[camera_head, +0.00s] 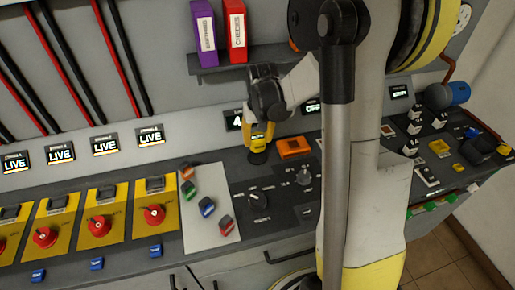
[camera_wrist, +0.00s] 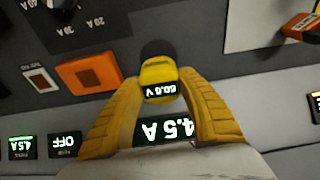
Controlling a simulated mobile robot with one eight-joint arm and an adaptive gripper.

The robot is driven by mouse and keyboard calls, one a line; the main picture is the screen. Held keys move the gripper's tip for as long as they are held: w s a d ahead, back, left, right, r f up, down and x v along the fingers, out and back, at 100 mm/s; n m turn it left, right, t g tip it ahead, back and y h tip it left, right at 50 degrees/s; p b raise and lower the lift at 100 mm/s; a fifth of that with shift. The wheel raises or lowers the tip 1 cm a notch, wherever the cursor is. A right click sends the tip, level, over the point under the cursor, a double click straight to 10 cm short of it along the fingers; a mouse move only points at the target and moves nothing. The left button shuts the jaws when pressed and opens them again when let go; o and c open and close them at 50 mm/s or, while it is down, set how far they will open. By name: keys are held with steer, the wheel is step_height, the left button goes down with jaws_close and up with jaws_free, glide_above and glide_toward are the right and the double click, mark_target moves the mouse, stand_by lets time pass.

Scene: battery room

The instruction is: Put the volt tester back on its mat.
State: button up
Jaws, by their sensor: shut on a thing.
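The volt tester (camera_wrist: 158,72) is a small yellow body with a lit display reading about 50 V. It sits between the two yellow fingers of my gripper (camera_wrist: 160,108) in the wrist view, and the gripper is shut on it. In the head view my gripper (camera_head: 259,132) points down over the back of the dark worktop, and the fingers mostly hide the tester. A dark round patch (camera_head: 258,157) shows right under it and also in the wrist view (camera_wrist: 158,47). I cannot tell whether this is the mat or the tester's base, nor whether there is a gap.
An orange block (camera_head: 293,147) lies close to the right of my gripper. Dials (camera_head: 257,198) and a pale board (camera_head: 207,210) with coloured pieces are in front. Yellow switch panels with red knobs (camera_head: 100,226) are at left. A shelf (camera_head: 222,66) with two binders hangs above.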

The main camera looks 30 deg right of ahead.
mark_target(257, 146)
steer(key=shift+f+b, duration=0.7)
steer(key=shift+f, duration=1.1)
steer(key=shift+f, duration=0.2)
steer(key=o, duration=1)
steer(key=shift+r, duration=0.15)
